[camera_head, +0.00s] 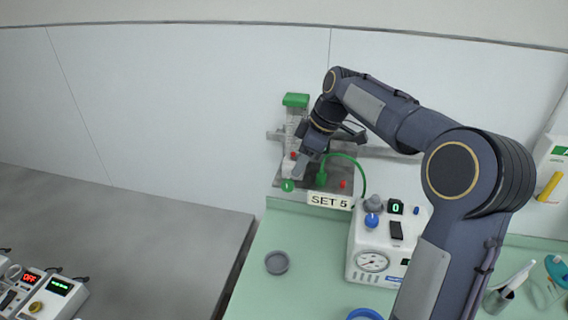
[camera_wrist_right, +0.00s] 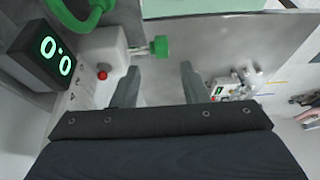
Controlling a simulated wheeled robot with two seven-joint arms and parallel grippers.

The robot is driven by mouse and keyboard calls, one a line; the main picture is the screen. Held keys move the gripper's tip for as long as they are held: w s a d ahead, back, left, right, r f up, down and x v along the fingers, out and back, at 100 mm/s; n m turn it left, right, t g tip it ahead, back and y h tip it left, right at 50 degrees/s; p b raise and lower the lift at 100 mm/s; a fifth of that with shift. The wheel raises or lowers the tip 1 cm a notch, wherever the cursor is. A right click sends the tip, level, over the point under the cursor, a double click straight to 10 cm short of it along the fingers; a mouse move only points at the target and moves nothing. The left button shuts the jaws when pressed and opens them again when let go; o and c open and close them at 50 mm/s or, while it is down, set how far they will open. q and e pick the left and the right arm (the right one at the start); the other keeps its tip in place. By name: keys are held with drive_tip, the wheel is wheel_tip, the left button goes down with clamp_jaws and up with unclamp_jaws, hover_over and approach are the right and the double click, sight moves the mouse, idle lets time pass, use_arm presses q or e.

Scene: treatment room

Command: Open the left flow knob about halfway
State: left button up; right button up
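The flow meter (camera_head: 297,125) with a green top stands on the wall rail above a "SET 5" label (camera_head: 330,200). The left flow knob (camera_head: 288,185) is small, green and round, at the lower left of the meter. In the right wrist view the green knob (camera_wrist_right: 159,46) sits on a short stem from a white block (camera_wrist_right: 105,48). My right gripper (camera_wrist_right: 160,78) is open and empty, its two fingers apart, with the knob just beyond the tips and roughly between them. A display (camera_wrist_right: 55,55) beside it reads 0.0. My left gripper is not in view.
A green hose (camera_head: 360,172) curves right of the meter. A white device with a gauge (camera_head: 372,262) stands on the green counter (camera_head: 310,275), with a grey cup (camera_head: 277,262) to its left. A grey bed-like surface (camera_head: 130,240) is at left.

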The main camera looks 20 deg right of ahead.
sight(288, 180)
drive_tip(key=x, duration=0.7)
drive_tip(key=shift+f, duration=0.15)
drive_tip(key=shift+s+a, duration=0.1)
drive_tip(key=shift+a, duration=0.05)
drive_tip(key=c, duration=0.9)
